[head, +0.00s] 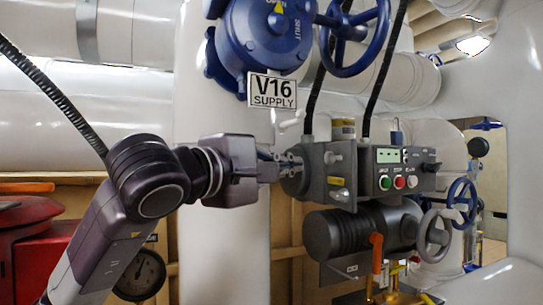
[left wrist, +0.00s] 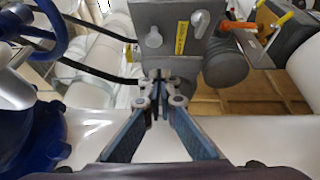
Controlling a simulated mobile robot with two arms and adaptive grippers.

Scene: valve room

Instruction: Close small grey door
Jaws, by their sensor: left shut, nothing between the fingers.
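A grey control box (head: 405,172) with a small green display and green, red and white buttons hangs on the valve assembly in the head view. On its left is a grey panel (head: 341,172) with light grey turn knobs and yellow labels, which may be the small grey door. It also shows at the top of the left wrist view (left wrist: 172,40). My left gripper (head: 284,160) is shut and empty, just left of this panel. In the left wrist view its fingertips (left wrist: 160,80) are close below the panel. My right gripper is not in view.
A blue valve (head: 265,45) with a blue handwheel (head: 355,40) and a V16 SUPPLY sign (head: 272,91) hangs above my left gripper. A dark ribbed cylinder (head: 350,235) and an orange lever (head: 376,252) are below the box. Black cables run above. White pipes stand behind.

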